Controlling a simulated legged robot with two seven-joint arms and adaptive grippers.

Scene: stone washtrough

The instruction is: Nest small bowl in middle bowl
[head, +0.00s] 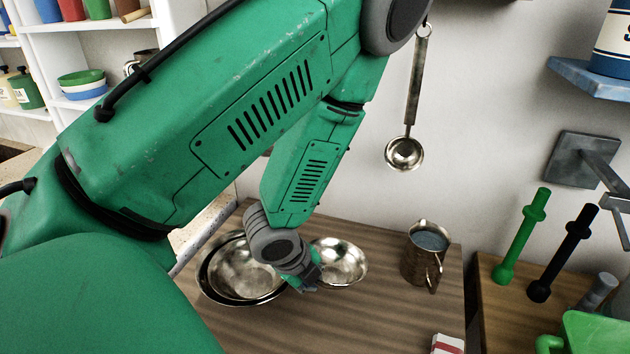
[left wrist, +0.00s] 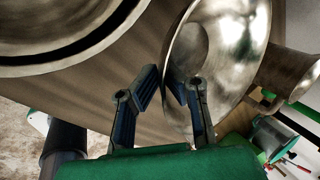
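The small metal bowl (head: 345,257) stands upright on the wooden counter, right of the nested bowls. In the left wrist view the small bowl (left wrist: 228,50) fills the upper middle. The middle bowl (head: 238,268) sits inside a larger metal bowl (head: 208,290); my arm and wrist hide part of both. My left gripper (head: 312,283) is low at the small bowl's left side. In the left wrist view its two fingers (left wrist: 166,88) are apart, with the bowl's near rim appearing between them. Contact cannot be told. My right gripper is not in view.
A metal mug (head: 418,262) stands right of the small bowl. A red and white box (head: 447,344) lies at the front edge. A ladle (head: 405,150) hangs on the wall behind. Green (head: 522,240) and black (head: 562,255) handled tools stand farther right. Counter between bowls and mug is narrow.

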